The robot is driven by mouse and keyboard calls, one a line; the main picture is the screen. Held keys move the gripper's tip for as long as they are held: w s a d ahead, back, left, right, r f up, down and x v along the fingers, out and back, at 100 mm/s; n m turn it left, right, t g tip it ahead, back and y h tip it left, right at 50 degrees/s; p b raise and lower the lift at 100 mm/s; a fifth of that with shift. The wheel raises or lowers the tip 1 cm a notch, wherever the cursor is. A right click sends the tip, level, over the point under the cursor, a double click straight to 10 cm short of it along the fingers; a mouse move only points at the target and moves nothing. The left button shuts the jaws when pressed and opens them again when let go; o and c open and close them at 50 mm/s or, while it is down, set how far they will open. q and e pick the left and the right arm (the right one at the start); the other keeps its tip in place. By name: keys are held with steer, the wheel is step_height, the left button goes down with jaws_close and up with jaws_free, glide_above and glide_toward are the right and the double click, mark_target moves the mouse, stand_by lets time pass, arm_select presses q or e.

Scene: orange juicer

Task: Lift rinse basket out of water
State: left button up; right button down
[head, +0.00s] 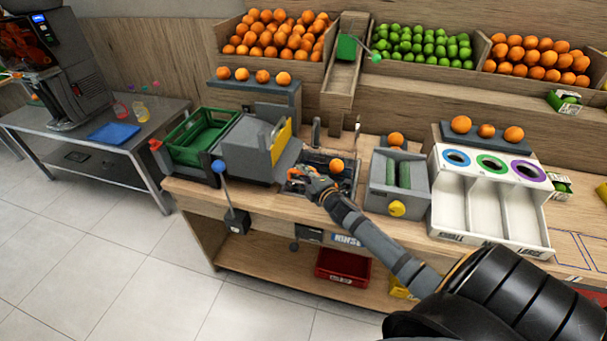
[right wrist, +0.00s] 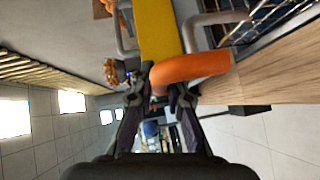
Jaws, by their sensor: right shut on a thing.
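The rinse basket shows in the right wrist view as a metal wire frame (right wrist: 268,20) at the top right, with a thick orange handle (right wrist: 190,70). My right gripper (head: 306,176) reaches to the left front of the dark rinse sink in the head view. In the right wrist view my right gripper (right wrist: 160,92) is shut on the orange handle. An orange (head: 337,165) sits in the sink area, just right of the gripper. The arm and gripper hide part of the basket, and the water level cannot be told. My left gripper is not in view.
Left of the sink are a grey box unit (head: 247,152) and a green crate (head: 200,135). Right of it stand a grey bin with a yellow knob (head: 397,208) and a white sorting tray (head: 480,205). A blue-knobbed lever (head: 219,166) rises at the counter's front.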

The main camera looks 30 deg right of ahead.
steer(key=shift+w+a+r, duration=0.1)
steer(key=shift+w+r, duration=0.1)
steer(key=shift+r, duration=0.3)
steer(key=c, duration=1.6)
jaws_free()
steer(key=shift+s, duration=0.1)
steer(key=shift+f, duration=0.1)
steer(key=shift+f, duration=0.1)
steer(key=shift+s, duration=0.2)
steer(key=s, duration=0.4)
steer(key=s+r, duration=0.1)
steer(key=s, duration=0.6)
steer(key=shift+s+a+r, duration=0.3)
steer(key=shift+r, duration=0.05)
